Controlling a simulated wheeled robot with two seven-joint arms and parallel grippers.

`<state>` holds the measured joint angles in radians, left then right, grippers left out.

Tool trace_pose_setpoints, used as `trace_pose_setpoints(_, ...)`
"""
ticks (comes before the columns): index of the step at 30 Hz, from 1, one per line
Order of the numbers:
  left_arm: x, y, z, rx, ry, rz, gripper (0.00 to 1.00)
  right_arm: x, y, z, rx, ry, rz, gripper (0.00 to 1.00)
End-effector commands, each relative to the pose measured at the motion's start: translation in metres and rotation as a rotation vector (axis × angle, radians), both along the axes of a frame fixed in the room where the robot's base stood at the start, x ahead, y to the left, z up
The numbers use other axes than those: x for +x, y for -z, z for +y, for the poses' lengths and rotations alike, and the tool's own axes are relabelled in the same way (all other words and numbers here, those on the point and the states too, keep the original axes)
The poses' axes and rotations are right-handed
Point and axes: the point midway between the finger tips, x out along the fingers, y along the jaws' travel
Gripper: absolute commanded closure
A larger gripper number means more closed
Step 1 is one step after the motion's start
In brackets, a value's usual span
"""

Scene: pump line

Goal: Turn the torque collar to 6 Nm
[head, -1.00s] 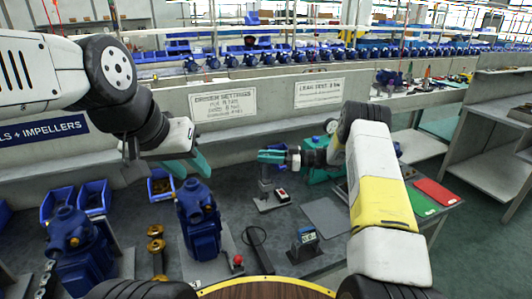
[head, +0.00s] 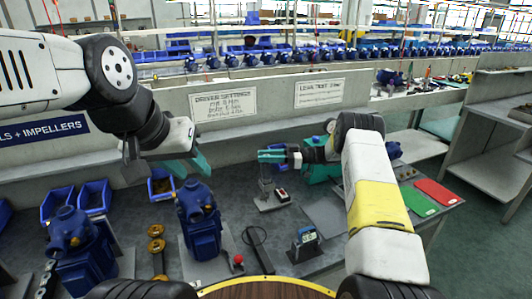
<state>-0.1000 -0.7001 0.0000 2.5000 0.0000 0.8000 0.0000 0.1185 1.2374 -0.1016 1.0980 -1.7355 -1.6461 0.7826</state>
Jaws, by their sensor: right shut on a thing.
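My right gripper (head: 272,155) is shut at the top of a grey upright tool (head: 265,182), which looks like the driver with the torque collar. The tool stands upright over a small grey base (head: 272,203). The collar and its scale are too small and too covered by the fingers to read. My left gripper (head: 190,165) is open and empty, above and behind the blue pump (head: 200,222) in the middle of the bench.
A second blue pump (head: 75,248) stands at the left, with blue bins (head: 95,197) behind it. A small display device (head: 304,243), a red-knobbed part (head: 237,260) and green (head: 418,202) and red (head: 437,192) plates lie on the bench. A driver settings sign (head: 223,105) hangs behind.

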Motion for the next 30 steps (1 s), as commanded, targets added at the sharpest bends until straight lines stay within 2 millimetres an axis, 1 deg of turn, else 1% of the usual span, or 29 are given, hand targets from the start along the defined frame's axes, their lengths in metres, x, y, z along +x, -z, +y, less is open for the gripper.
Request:
trace_pose_setpoints(20,0.0000,0.0000,0.0000,0.000,0.000,0.000,0.64,0.0003,-0.0010,0.0001,0.002,0.000,-0.001,1.00)
trace_pose_setpoints(21,0.0000,0.0000,0.0000,0.000,0.000,0.000,0.64,0.0002,-0.0010,0.0001,0.002,0.000,-0.002,0.69)
trace_pose_setpoints(23,0.0000,0.0000,0.0000,0.000,0.000,0.000,0.64,0.0002,-0.0009,0.0001,0.001,0.000,-0.001,0.57)
trace_pose_setpoints(24,0.0000,0.0000,0.0000,0.000,0.000,0.000,0.64,0.0002,-0.0008,0.0001,0.001,0.000,-0.001,0.53)
trace_pose_setpoints(30,0.0000,0.0000,0.0000,0.000,0.000,0.000,0.64,0.0001,-0.0004,0.0000,0.001,0.000,-0.001,0.53)
